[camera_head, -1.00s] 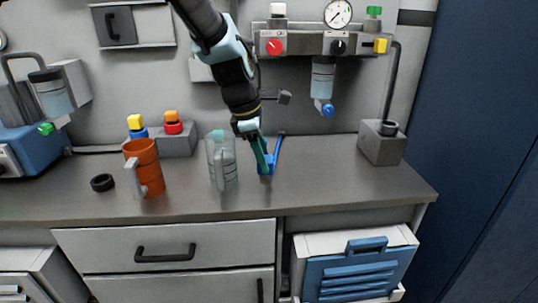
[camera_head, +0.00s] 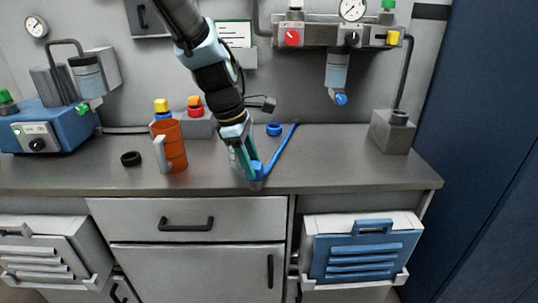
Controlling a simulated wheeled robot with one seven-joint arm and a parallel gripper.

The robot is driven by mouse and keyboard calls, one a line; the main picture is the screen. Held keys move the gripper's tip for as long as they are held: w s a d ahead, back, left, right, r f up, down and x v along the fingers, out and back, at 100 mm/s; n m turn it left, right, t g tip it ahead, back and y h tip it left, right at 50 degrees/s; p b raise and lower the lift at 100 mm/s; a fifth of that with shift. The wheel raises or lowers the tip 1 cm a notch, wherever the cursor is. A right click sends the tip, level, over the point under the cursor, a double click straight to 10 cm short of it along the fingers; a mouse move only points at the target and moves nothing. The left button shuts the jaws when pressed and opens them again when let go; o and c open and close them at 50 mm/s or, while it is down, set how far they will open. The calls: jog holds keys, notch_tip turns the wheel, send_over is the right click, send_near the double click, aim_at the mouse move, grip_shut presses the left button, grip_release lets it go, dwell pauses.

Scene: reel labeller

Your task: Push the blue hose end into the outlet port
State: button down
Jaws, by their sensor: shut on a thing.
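My gripper (camera_head: 256,181) is low over the front of the bench, pointing down, and is shut on a blue hose (camera_head: 280,149). The hose runs from the fingertips up and right as a thin line. The fingers hide the held end. Which fitting is the outlet port is not clear. A blue fitting (camera_head: 341,99) is under the clear bowl on the wall unit, up and right of my gripper and apart from it. A green fitting (camera_head: 83,109) sits on the left machine.
A blue ring (camera_head: 274,129) lies behind the hose. A clear jug (camera_head: 234,158) is mostly hidden behind my gripper. An orange jug (camera_head: 175,149) and black ring (camera_head: 131,158) stand left. A grey block (camera_head: 392,137) with a pipe stands right. The bench between hose and block is clear.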

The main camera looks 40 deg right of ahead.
jog(key=w+a+f+m, duration=0.2)
jog(key=w+a+f, duration=0.3)
jog(key=a, duration=0.9)
jog(key=w+a+f+m+g+y, duration=0.1)
jog(key=w+a+f, duration=0.3)
jog(key=w+a, duration=0.4)
jog(key=w+a+f+m, duration=0.4)
jog(key=w+a+f, duration=0.1)
jog(key=a, duration=1.7)
jog(key=shift+w+a+f+g, duration=0.2)
jog(key=shift+w+f+g, duration=0.1)
jog(key=shift+w, duration=0.5)
